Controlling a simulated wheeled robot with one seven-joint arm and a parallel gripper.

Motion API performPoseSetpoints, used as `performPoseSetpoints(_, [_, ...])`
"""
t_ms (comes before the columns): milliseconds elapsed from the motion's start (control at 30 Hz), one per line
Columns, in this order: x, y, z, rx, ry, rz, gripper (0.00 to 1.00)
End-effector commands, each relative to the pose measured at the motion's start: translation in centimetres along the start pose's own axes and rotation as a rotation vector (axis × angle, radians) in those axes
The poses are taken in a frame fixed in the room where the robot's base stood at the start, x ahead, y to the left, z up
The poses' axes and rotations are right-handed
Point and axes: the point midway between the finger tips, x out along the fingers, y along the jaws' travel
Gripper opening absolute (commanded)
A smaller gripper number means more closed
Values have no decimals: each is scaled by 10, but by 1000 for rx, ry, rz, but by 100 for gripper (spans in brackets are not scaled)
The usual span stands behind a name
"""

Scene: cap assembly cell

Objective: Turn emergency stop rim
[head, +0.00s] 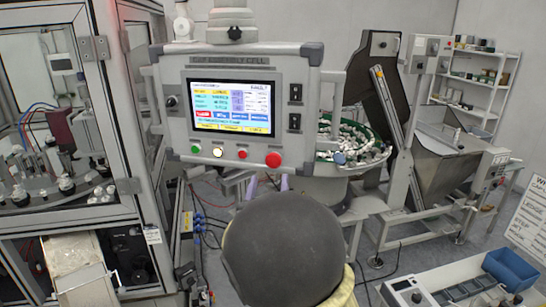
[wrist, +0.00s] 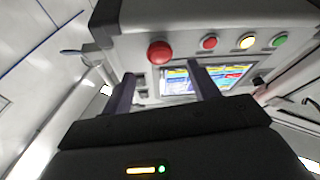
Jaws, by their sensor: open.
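The emergency stop (head: 273,159) is the large red mushroom button at the lower right of the control panel's front. It also shows in the wrist view (wrist: 160,52), upper middle, with its red cap in plain sight. My gripper (wrist: 160,70) is open and empty, with its two dark fingers apart. In the wrist view the button appears between and just beyond the fingertips, and neither finger is seen touching it. The exact gap in depth cannot be told. In the head view my dark arm hides most of the gripper below the panel.
The control panel (head: 306,85) has a lit screen (head: 230,105) and a row of smaller buttons left of the stop, including a small red one (head: 242,154). A glazed machine cabinet stands left. A round feeder (head: 350,140) and a hopper (head: 450,155) stand right.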

Motion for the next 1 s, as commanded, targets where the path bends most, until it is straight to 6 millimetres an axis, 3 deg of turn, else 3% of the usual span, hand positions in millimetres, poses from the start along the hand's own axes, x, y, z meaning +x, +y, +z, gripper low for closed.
performPoseSetpoints(100, [24, 1, -4, -3, 1, 1, 60])
performPoseSetpoints(333, [58, 1, -3, -2, 1, 1, 60])
performPoseSetpoints(733, [66, 0, 0, 0, 0, 0, 60])
performPoseSetpoints(967, [66, 0, 0, 0, 0, 0, 17])
performPoseSetpoints(1000, [66, 0, 0, 0, 0, 0, 15])
